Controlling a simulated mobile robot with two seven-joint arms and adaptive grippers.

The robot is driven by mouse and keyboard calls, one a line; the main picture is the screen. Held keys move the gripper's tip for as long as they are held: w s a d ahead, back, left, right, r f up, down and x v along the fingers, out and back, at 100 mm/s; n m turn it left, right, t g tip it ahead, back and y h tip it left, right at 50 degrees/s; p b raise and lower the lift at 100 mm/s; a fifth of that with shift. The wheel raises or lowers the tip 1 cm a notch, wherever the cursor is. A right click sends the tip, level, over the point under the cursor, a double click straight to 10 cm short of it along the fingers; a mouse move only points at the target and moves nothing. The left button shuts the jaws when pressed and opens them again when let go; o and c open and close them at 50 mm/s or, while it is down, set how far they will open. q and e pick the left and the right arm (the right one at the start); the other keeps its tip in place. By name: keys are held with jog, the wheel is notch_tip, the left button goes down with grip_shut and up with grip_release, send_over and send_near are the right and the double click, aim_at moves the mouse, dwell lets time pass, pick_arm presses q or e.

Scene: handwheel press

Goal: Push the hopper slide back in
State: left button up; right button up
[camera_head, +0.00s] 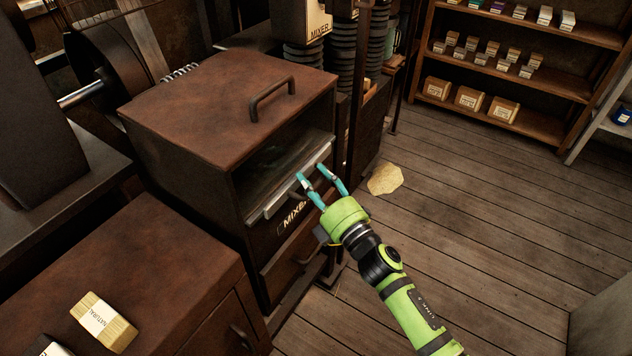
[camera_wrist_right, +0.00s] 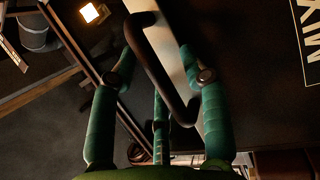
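The hopper slide (camera_head: 268,203) is a flat panel with a pale front edge in the opening of a brown metal cabinet (camera_head: 215,95). Its edge stands slightly proud of the cabinet front. My right gripper (camera_head: 311,172) is at the slide's front, fingers apart. Part of the front is hidden by the gripper. My left gripper is out of view.
A lower cabinet (camera_head: 120,270) with a block labelled NATURAL (camera_head: 104,321) stands at front left. Shelves (camera_head: 520,60) line the back right. The plank floor is open at right, with a pale spill (camera_head: 385,178).

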jog(key=shift+s+d, duration=0.1)
jog(key=shift+s, duration=0.05)
jog(key=shift+s+d+f, duration=0.15)
jog(key=shift+s+d, duration=0.05)
jog(key=v, duration=1.1)
jog(key=shift+s, duration=0.1)
jog(key=s+d+f+m+g+h, duration=0.2)
jog(key=d+f+m+h, duration=0.15)
jog(key=f, duration=0.75)
jog(key=s+d+f+m+g+h, duration=0.25)
jog(key=f+m, duration=0.25)
jog(key=f, duration=0.5)
jog(key=s+d+f+m+g+h, duration=0.2)
jog(key=s+d+f+m, duration=0.15)
jog(key=f, duration=0.75)
jog(key=s+d+f+m+g+h, duration=0.1)
jog(key=s+f+m+g, duration=0.2)
jog(key=s+f, duration=0.3)
jog(key=s+d+f+m+g+h, duration=0.1)
jog(key=s+f, duration=0.5)
jog(key=s, duration=0.9)
jog(key=s+d+f+m+g, duration=0.3)
jog(key=s+f+m+g, duration=0.2)
jog(key=s, duration=0.6)
jog(key=shift+d+f+h, duration=0.25)
jog(key=shift+f+h, duration=0.15)
jog(key=shift+f, duration=0.2)
jog(key=shift+w, duration=0.1)
